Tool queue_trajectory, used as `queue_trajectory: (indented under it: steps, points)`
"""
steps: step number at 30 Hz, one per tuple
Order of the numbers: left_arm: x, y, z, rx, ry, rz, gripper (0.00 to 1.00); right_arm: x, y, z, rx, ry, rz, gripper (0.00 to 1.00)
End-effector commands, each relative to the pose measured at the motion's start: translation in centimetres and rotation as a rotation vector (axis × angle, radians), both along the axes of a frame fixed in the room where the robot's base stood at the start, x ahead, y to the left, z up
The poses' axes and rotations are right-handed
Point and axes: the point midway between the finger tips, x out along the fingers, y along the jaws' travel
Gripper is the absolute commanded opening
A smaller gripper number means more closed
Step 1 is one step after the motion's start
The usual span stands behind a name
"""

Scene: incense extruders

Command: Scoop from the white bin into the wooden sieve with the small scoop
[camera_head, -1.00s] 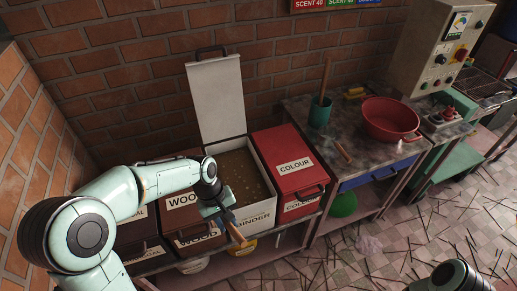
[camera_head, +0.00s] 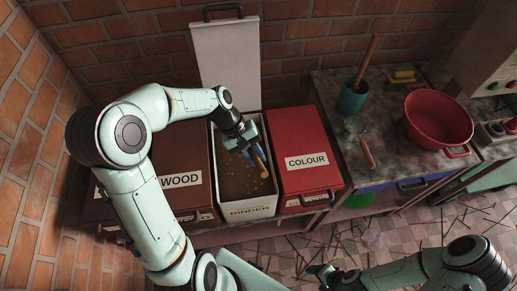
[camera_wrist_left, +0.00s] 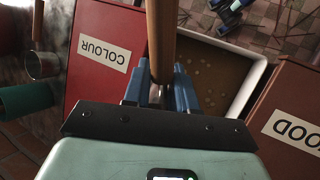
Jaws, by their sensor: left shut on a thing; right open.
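The white bin (camera_head: 246,209), labelled BINDER, stands with its lid upright and brown grainy material inside. It also shows in the wrist view (camera_wrist_left: 243,51). My left gripper (camera_head: 252,150) is over the bin's opening, shut on a wooden handle (camera_head: 263,168), which also shows in the wrist view (camera_wrist_left: 160,40). The bowl end of this tool is hidden, so I cannot tell whether it touches the material. My right gripper (camera_head: 322,273) is open and empty, low in front of the bins. I see no wooden sieve in these views.
A red COLOUR bin (camera_head: 300,140) and a brown WOOD bin (camera_head: 185,165) flank the white bin. The metal worktop holds another metal scoop (camera_head: 366,150), a green cup (camera_head: 353,98) and a red basin (camera_head: 437,120). The white lid (camera_head: 228,65) rises behind.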

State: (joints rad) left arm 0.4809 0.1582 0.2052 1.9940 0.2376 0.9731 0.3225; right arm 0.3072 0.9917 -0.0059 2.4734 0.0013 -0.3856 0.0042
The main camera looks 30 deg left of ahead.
Motion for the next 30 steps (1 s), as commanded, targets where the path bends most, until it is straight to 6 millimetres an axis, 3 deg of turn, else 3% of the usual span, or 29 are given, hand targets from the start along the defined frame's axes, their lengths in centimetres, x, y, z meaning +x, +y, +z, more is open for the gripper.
queue_trajectory:
  steps: [30]
  points:
    - [2.0, 3.1, -10.6, -0.265, 0.169, 0.000, 0.00, -0.5, 0.0, -0.6, 0.000, 0.006, 0.000, 0.72]
